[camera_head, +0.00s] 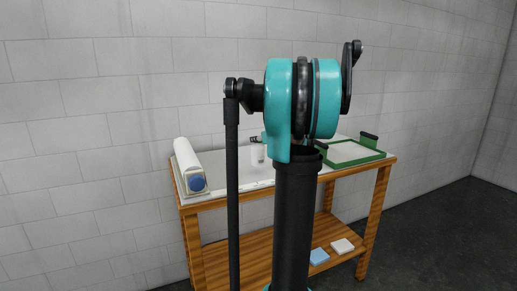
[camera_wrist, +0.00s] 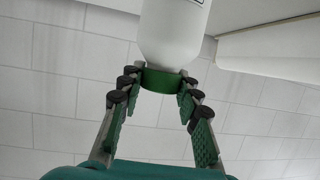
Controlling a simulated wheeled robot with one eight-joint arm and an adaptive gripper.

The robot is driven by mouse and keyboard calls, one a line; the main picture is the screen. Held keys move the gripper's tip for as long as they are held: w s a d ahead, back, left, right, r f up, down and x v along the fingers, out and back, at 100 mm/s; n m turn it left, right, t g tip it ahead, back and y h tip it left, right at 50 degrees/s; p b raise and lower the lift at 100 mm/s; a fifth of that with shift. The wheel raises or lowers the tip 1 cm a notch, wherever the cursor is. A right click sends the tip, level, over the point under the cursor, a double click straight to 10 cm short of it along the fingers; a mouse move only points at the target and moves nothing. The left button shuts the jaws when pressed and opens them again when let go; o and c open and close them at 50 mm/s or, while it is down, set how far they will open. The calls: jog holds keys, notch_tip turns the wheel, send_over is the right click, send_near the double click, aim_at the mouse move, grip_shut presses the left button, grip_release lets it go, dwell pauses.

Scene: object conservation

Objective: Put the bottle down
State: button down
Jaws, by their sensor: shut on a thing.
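In the wrist view, a white bottle (camera_wrist: 173,35) with a green cap (camera_wrist: 172,78) extends out of the top edge. My gripper (camera_wrist: 160,80) is shut on it at the green cap, with fingers on both sides. In the head view, my arm hides most of the gripper.
A white cylinder with a blue end (camera_head: 190,168) lies at the table's left. A green-rimmed tray (camera_head: 351,163) with dark handles is at its right. A blue block (camera_head: 319,256) and a white block (camera_head: 342,246) lie on the lower shelf. A tiled wall stands behind.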

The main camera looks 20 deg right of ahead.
aim_at(261, 147)
jog(key=shift+f, duration=1.95)
jog(key=c, duration=1.1)
grip_release()
jog(key=shift+f, duration=0.1)
jog(key=shift+o, duration=0.2)
